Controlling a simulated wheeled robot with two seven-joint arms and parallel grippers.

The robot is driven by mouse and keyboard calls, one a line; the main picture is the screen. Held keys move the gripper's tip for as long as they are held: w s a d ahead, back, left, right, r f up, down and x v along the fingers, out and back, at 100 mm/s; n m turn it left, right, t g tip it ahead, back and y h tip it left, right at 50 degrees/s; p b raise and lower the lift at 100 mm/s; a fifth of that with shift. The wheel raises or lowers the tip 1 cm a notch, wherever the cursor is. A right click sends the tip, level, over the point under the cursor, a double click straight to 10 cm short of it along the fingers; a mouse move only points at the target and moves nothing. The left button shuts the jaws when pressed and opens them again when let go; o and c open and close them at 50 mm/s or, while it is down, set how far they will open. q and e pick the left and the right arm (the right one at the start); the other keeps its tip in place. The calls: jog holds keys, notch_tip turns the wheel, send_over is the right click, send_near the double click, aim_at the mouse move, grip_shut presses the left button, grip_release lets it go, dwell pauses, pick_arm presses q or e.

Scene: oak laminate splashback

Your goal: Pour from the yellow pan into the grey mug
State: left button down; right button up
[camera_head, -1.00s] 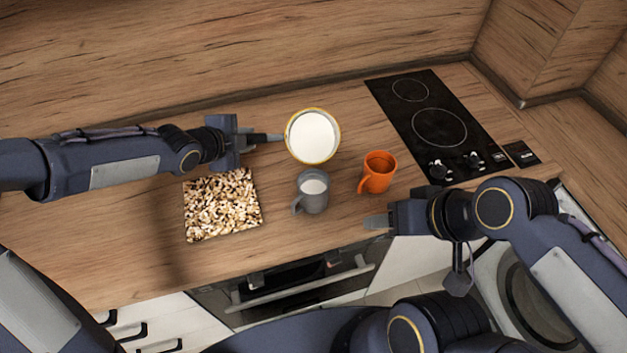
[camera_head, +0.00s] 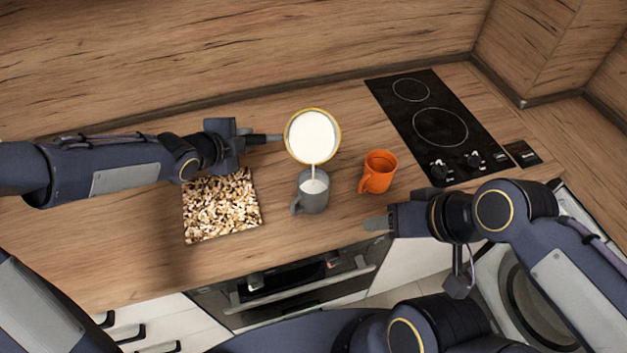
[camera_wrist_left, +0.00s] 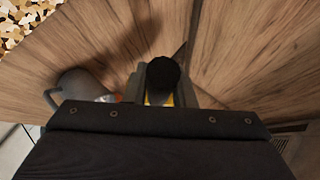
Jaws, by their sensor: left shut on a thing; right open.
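The yellow pan (camera_head: 312,136) is full of white liquid and is held above the counter, tilted toward the grey mug. A thin white stream runs from its lower rim into the grey mug (camera_head: 311,200), which stands upright with white liquid inside. My left gripper (camera_head: 272,138) is shut on the pan's handle. In the left wrist view the dark handle end (camera_wrist_left: 163,76) sits between the fingers, with a bit of yellow below, and the grey mug (camera_wrist_left: 78,84) is partly hidden at left. My right gripper (camera_head: 376,223) is open and empty near the counter's front edge.
An orange mug (camera_head: 379,172) stands right of the grey mug. A pebble-patterned square board (camera_head: 222,206) lies to the left. A black hob (camera_head: 437,127) is at the back right. The counter between board and wall is partly under my left arm.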

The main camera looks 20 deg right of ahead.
pick_arm(q)
jog(key=shift+s+f+t+b, duration=0.25)
jog(key=shift+t+b, duration=0.15)
jog(key=shift+b, duration=1.25)
jog(key=shift+s+r+h+b, duration=0.15)
jog(key=shift+h+b, duration=0.15)
jog(key=shift+b, duration=1.15)
jog(key=shift+s+a+m+t+b, duration=0.1)
jog(key=shift+m+t+b, duration=0.25)
jog(key=shift+b, duration=0.3)
